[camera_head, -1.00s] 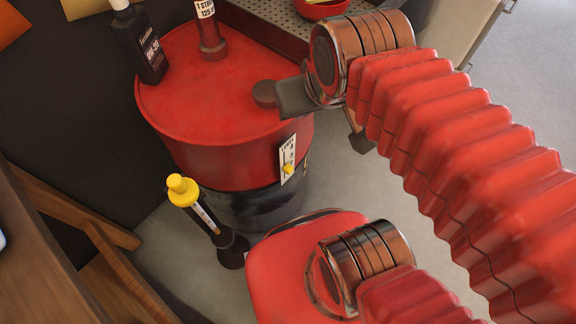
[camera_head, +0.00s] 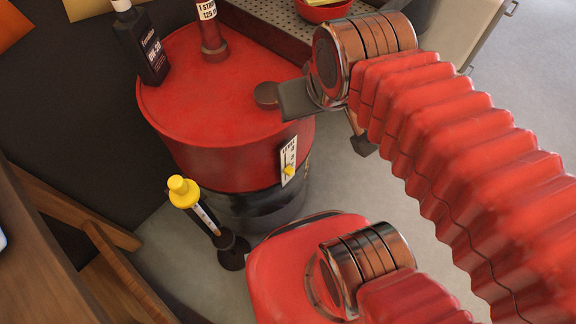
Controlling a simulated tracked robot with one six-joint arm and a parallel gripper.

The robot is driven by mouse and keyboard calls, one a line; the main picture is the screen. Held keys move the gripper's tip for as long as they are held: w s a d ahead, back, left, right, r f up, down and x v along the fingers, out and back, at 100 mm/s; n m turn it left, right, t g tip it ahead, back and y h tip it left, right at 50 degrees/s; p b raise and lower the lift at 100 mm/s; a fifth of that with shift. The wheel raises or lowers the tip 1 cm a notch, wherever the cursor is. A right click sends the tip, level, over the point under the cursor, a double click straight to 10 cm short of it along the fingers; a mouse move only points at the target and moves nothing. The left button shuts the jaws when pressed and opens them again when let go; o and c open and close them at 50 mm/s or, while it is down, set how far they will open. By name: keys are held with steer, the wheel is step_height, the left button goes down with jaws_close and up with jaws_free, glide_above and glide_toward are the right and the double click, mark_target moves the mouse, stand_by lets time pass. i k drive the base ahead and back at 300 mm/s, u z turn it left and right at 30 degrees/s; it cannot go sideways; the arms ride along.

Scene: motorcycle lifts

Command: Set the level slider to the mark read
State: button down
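The level slider is a narrow white plate (camera_head: 288,158) marked LEVEL on the front side of a red drum (camera_head: 215,150). Its yellow knob (camera_head: 289,171) sits low on the plate; the scale marks are too small to read. A dipstick-like tool with a yellow cap (camera_head: 183,191) and a white marked strip (camera_head: 206,217) stands left of the plate, leaning a little. My red arm comes in from the right. Dark end parts show below its upper metal joint, right of the plate and apart from it. The fingers cannot be made out clearly.
A black bottle (camera_head: 141,45) and a red-brown bottle (camera_head: 211,35) stand on the drum top. A red bowl (camera_head: 323,10) sits on a perforated tray (camera_head: 275,20) behind. Wooden framing (camera_head: 75,205) stands at left. Grey floor (camera_head: 180,255) shows around the drum.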

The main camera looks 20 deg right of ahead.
mark_target(289, 170)
steer(key=u, duration=0.2)
steer(key=k, duration=0.45)
steer(key=u, duration=0.55)
steer(key=k, duration=0.9)
steer(key=u, duration=0.3)
steer(key=i, duration=1.05)
steer(key=z, duration=0.1)
